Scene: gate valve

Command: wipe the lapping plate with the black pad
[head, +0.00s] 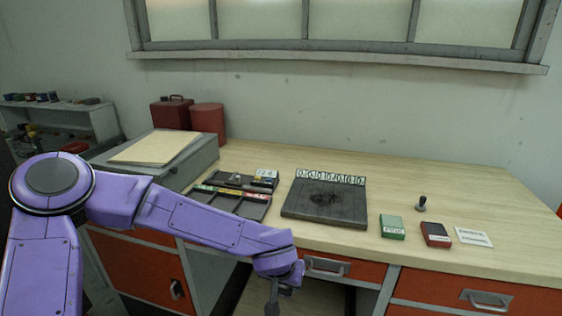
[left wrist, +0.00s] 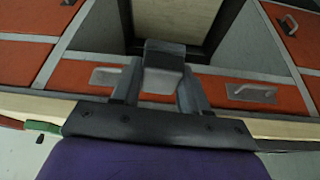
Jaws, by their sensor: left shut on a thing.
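The lapping plate (head: 312,212) is a dark, flat square plate on the wooden bench, with a darker smear near its middle and a row of white ring shapes along its back edge. My left gripper (head: 277,297) is low in front of the bench, below and to the left of the plate, apart from it. In the left wrist view, my left gripper (left wrist: 160,75) is shut on a dark grey block (left wrist: 165,54), which looks like the black pad. In the head view the pad is hard to make out. My right gripper is not in view.
Dark trays (head: 230,203) with small items lie left of the plate. To its right are a green box (head: 392,227), a red and black box (head: 436,234), a small black-knobbed tool (head: 421,204) and a white card (head: 473,237). Orange drawers (head: 460,293) with handles line the bench front.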

